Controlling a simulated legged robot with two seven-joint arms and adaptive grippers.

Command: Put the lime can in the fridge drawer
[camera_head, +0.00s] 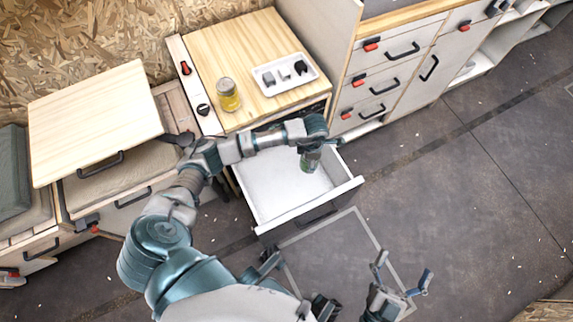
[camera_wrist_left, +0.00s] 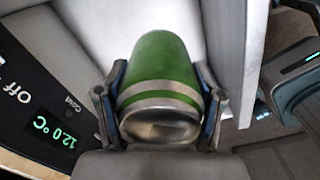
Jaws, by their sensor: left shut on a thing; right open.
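The lime can (camera_wrist_left: 160,75) is green with silver bands and fills the middle of the left wrist view. My left gripper (camera_wrist_left: 160,108) is shut on it, one finger on each side. In the head view the left gripper (camera_head: 311,143) hangs over the open fridge drawer (camera_head: 270,190), with the can (camera_head: 310,161) below it over the drawer's right part. I cannot tell whether the can touches the drawer floor. The white drawer looks otherwise empty. My right gripper (camera_head: 403,282) is open and empty over the floor at lower right.
A wooden counter (camera_head: 235,50) above the drawer holds a yellow jar (camera_head: 228,95) and a white tray (camera_head: 285,74) of small items. A raised wooden lid (camera_head: 95,120) stands at left. Cabinets (camera_head: 385,80) with closed drawers stand at right. The floor at right is clear.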

